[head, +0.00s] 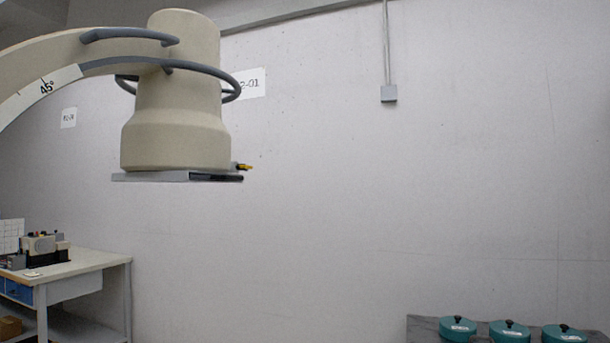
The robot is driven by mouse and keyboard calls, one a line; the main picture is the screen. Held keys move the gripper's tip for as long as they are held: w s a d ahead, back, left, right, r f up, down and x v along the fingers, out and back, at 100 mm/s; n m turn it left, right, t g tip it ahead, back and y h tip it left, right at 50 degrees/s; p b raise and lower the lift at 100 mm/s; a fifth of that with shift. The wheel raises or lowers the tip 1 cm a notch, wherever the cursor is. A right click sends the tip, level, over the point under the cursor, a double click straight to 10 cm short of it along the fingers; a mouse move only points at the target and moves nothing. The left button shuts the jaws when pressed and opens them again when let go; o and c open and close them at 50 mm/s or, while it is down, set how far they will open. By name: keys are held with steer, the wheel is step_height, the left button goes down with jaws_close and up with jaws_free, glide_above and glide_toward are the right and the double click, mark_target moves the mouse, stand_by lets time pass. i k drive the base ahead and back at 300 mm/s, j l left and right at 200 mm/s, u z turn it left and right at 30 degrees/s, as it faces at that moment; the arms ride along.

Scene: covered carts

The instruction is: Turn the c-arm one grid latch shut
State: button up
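A large beige C-arm (178,120) hangs in the upper left of the head view, its curved arm marked "45°" coming in from the left edge. A flat grey plate, which looks like the grid (155,177), sits level under the C-arm's lower face. A small yellow and dark part, which may be the grid latch (243,166), sticks out at the plate's right end. It is too small to tell how the latch is turned. My gripper is not in view.
A workbench (85,262) with a blue drawer and small equipment stands at the lower left. Several teal lidded pots (510,330) sit on a grey surface at the lower right. A grey box (389,94) is on the wall. The middle is clear.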

mark_target(239, 166)
steer(key=i+u, duration=0.1)
steer(key=i, duration=0.55)
steer(key=i+l, duration=0.15)
steer(key=i, duration=0.5)
steer(key=i+u, duration=0.15)
steer(key=i, duration=0.5)
